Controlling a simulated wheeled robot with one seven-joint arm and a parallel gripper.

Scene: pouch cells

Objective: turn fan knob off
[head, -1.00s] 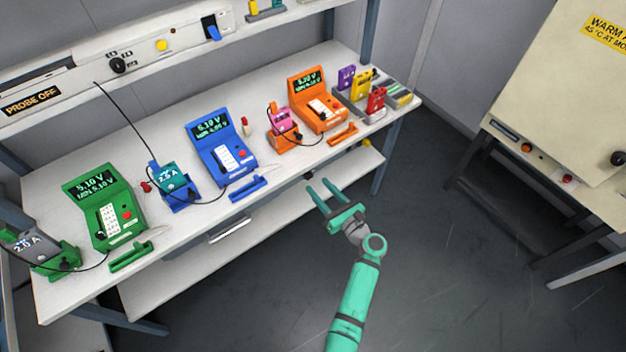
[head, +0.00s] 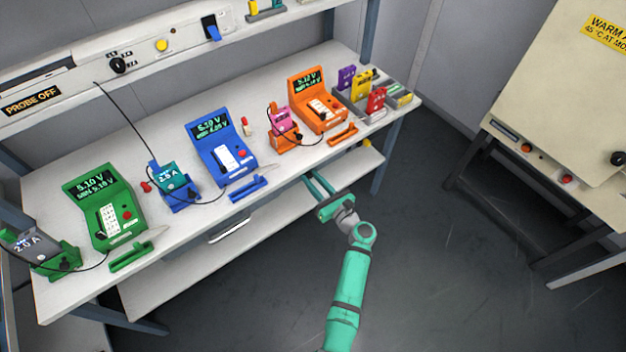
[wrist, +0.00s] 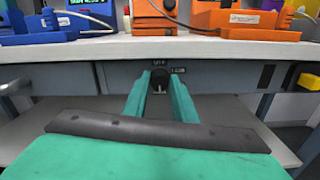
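A dark round knob (wrist: 159,84) with a pale pointer mark sits on the grey front rail under the bench top. Small labels beside it are too small to read surely. In the wrist view it shows between the two green fingers of my gripper (wrist: 160,78). The fingers are open, one on each side of the knob; I cannot tell whether they touch it. In the head view my gripper (head: 313,179) is at the bench's front edge, and the knob is hidden there.
Another black knob (head: 118,65) is on the upper panel. The bench top (head: 150,135) holds green, blue (head: 222,150) and orange (head: 318,106) meters. A cream cabinet (head: 560,90) stands right; the floor between is clear.

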